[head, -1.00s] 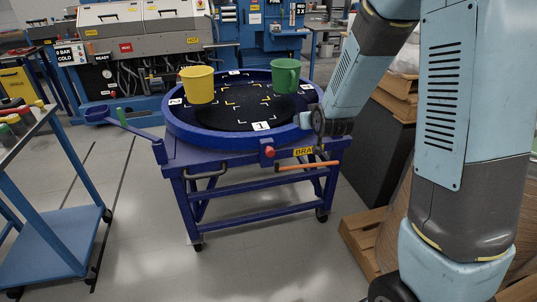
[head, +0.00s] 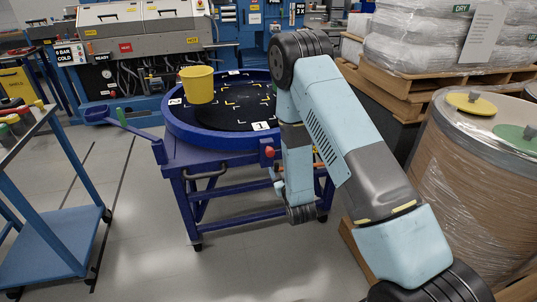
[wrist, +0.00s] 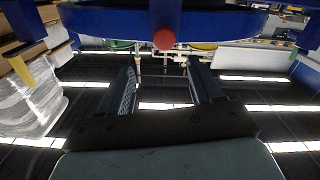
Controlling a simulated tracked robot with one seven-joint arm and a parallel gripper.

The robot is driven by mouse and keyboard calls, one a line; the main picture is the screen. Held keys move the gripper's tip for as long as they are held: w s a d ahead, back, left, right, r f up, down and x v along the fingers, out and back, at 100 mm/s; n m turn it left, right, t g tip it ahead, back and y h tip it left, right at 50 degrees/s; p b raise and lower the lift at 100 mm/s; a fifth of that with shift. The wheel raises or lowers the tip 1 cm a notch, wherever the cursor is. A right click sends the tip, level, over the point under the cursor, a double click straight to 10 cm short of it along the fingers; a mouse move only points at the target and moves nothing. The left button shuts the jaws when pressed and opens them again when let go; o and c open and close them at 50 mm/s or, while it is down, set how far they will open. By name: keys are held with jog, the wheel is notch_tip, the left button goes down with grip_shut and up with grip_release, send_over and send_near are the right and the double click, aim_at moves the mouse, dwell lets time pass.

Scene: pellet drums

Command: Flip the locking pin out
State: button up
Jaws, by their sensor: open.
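A red round knob (head: 269,152), which looks like the end of the locking pin, sits on the front of the blue turntable (head: 212,135). In the upside-down wrist view the red knob (wrist: 163,39) stands out from the blue rim (wrist: 235,22), beyond the fingertips. My gripper (wrist: 161,66) is open and empty, its two dark fingers spread to either side of the knob's line. The gap to the knob is hard to judge. In the head view my wrist is low in front of the cart, and the fingers are too small to read.
A blue handle (head: 133,128) reaches left. A wrapped drum (head: 470,190) and pallets (head: 425,85) crowd the right. Open floor lies between the cart and the blue trolley (head: 45,235).

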aim_at(271, 155)
jog(key=x, duration=0.8)
jog(key=f+x, duration=0.1)
jog(key=x, duration=0.4)
jog(key=shift+s+a, duration=0.1)
jog(key=shift+a, duration=0.25)
jog(key=shift+c, duration=0.2)
grip_shut()
